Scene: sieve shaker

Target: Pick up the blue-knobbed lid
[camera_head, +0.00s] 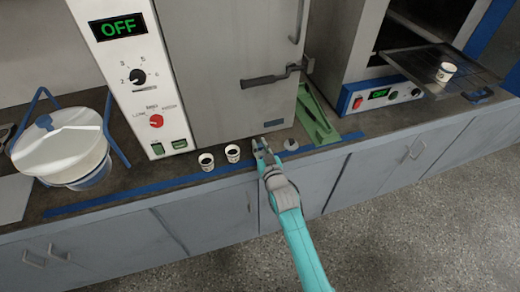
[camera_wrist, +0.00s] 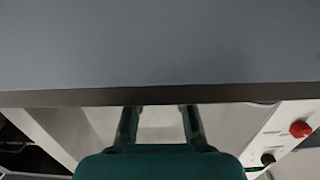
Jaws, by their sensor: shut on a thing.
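My gripper (camera_head: 263,150) is far to the right of this lid, low at the front edge of the counter. Its fingers also show in the wrist view (camera_wrist: 160,122), with a pale patch between them. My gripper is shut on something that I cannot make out. A small grey round piece (camera_head: 291,145) lies just right of the fingers, apparently apart from them.
Two small white cups (camera_head: 219,158) stand left of my gripper. Behind rises a tall grey cabinet (camera_head: 230,70) with a control panel (camera_head: 130,70) reading OFF. A green stand (camera_head: 316,118) is to the right. Another cup (camera_head: 445,72) stands on a rack at far right.

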